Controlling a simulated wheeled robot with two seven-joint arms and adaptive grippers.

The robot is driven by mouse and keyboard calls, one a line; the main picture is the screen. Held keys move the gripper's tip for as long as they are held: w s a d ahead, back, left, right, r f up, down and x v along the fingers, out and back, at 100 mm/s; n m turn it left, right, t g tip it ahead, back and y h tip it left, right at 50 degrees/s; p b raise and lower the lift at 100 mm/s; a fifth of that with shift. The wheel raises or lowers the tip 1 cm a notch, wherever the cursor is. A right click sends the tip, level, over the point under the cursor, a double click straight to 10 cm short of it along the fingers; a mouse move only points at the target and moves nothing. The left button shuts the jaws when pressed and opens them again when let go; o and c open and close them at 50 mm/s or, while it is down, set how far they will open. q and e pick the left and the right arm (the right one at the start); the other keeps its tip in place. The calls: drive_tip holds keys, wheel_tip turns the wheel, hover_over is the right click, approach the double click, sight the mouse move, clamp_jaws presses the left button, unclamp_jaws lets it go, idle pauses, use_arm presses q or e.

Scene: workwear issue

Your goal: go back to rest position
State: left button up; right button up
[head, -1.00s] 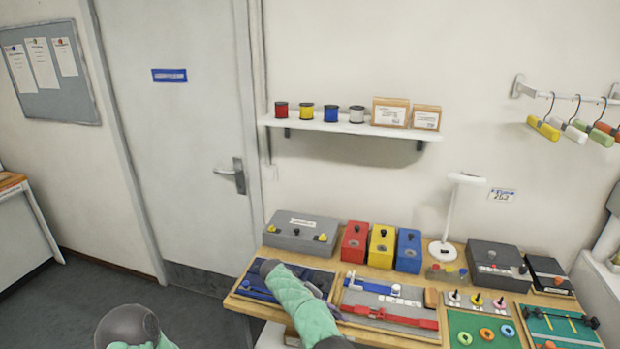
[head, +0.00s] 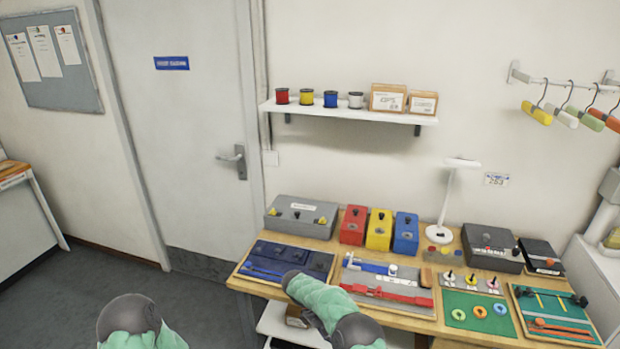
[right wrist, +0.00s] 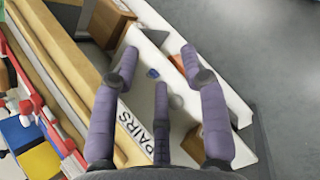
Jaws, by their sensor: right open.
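My right gripper (right wrist: 159,62) shows in the right wrist view with its purple-grey fingers spread open and nothing between them. It hangs in front of the bench, over a white bin (right wrist: 228,98) with "PAIRS" readable on its label. In the head view my right forearm crosses the bench's front edge, between the dark blue tray and the middle tray; the fingers are hidden there. Of my left arm only a dark joint and green sleeve show at the bottom; the left gripper is out of view.
The wooden bench (head: 238,284) holds a dark blue tray (head: 286,258), a grey tray (head: 385,272) with blue and red straps, a green board (head: 478,318), and red, yellow and blue boxes (head: 379,230). A shelf (head: 350,118) hangs above. Floor at left is clear.

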drive_tip(key=s+a+f+m+y+b, duration=0.1)
drive_tip(key=s+f+m+y, duration=0.2)
drive_tip(key=s+f+y, duration=0.8)
drive_tip(key=s+d+f+m+t, duration=0.1)
drive_tip(key=s+m, duration=0.3)
drive_tip(key=s, duration=0.7)
drive_tip(key=s+d+m+t+b, duration=0.1)
drive_tip(key=s+m, duration=0.4)
drive_tip(key=s, duration=0.6)
drive_tip(key=shift+s+d+f+t, duration=0.15)
drive_tip(key=shift+s+f+t, duration=0.15)
drive_tip(key=shift+f+t, duration=0.15)
